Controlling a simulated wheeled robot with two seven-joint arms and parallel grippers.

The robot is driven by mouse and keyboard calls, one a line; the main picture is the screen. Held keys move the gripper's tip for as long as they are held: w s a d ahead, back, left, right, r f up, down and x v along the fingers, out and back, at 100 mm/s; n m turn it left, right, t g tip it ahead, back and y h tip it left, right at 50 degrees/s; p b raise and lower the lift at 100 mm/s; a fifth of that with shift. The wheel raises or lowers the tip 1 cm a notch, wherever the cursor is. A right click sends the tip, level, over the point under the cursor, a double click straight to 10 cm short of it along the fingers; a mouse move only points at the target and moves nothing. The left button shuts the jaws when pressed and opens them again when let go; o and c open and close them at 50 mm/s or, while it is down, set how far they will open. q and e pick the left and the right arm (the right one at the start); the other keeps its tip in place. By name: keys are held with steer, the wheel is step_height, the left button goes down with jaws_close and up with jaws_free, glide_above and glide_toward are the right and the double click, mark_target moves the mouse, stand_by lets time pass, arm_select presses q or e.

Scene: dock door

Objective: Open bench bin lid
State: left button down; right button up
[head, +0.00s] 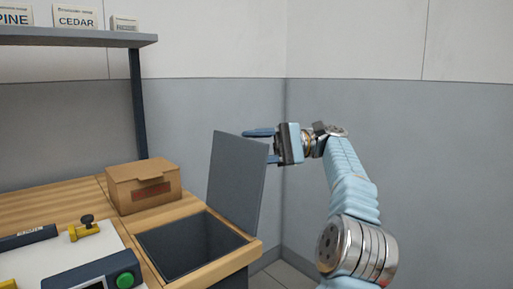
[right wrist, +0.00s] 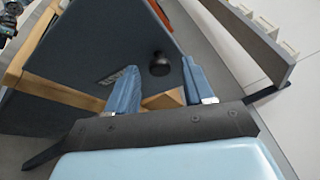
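The bench bin (head: 196,243) is an open dark recess in the right end of the wooden bench. Its grey lid (head: 237,180) stands raised, nearly upright, along the bin's right side. In the right wrist view, the lid (right wrist: 85,60) shows a black knob (right wrist: 159,66) and a small label. My right gripper (head: 258,146) is at the lid's upper right corner, with its lower finger partly hidden behind the lid. Its two blue fingers (right wrist: 160,78) are spread apart, with the knob appearing between their tips. I cannot tell if they touch the lid. My left gripper is not in view.
A cardboard box (head: 143,186) sits on the bench left of the bin. A yellow clamp-like part (head: 86,230) and a dark device with a green button (head: 108,274) are nearer. A shelf (head: 70,37) with labelled boxes hangs above. Grey walls stand behind.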

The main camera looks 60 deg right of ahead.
steer(key=shift+d, duration=0.1)
steer(key=p+v, duration=0.2)
steer(key=v, duration=0.5)
steer(key=shift+s, duration=0.15)
steer(key=shift+d, duration=0.15)
stand_by(0.7)
